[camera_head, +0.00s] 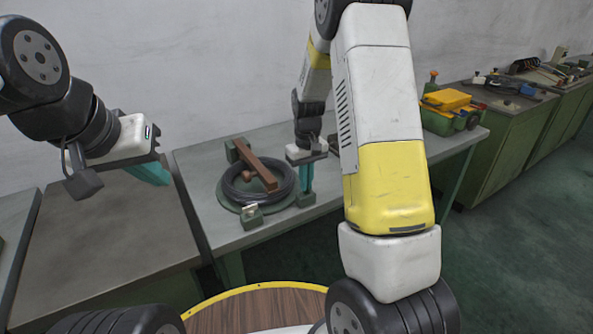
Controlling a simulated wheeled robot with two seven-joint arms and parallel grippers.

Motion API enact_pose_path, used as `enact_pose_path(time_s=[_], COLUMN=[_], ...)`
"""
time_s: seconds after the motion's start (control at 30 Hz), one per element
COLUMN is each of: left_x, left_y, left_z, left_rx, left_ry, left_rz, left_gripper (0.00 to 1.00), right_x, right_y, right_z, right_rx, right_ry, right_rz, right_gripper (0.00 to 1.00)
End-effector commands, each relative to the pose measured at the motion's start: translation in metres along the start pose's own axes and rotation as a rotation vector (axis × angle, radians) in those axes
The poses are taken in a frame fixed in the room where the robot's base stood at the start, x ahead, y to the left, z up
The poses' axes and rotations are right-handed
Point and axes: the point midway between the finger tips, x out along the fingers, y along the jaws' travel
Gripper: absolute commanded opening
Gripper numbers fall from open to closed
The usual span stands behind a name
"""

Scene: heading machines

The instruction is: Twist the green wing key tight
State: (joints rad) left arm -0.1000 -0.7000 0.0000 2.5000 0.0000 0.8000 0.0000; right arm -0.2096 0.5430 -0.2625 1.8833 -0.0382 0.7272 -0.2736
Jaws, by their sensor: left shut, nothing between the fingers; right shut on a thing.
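A round green base (228,203) holding a coil of dark cable (238,196) stands on the grey-topped table. A brown wooden bar (255,165) with a knob lies across the coil. My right gripper (306,190) points down at the right side of the coil. Its teal fingers are shut on a small green piece (306,201), which seems to be the wing key; the fingers hide most of it, so its angle cannot be told. My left gripper (158,175) is shut and empty, raised over the left table, well apart from the coil.
A small green block with a pale top (252,215) sits at the base's front edge. A yellow and green toolbox (450,107) stands at the table's right end. A green bench with tools (500,125) is further right. The brown left tabletop (110,235) is clear.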

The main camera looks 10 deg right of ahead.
Motion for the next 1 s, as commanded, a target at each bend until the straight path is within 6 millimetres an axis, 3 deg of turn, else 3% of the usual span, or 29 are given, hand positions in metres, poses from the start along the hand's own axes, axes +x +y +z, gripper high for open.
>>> enact_pose_path(time_s=[1.0], left_x=[0.0], left_y=[0.0], left_z=[0.0], left_rx=[0.0], left_ry=[0.0], left_rz=[0.0], left_gripper=[0.0], right_x=[0.0039], right_y=[-0.0014], right_z=[0.0025], right_rx=[0.964], right_ry=[-0.009], right_rz=[0.003], right_gripper=[0.0])
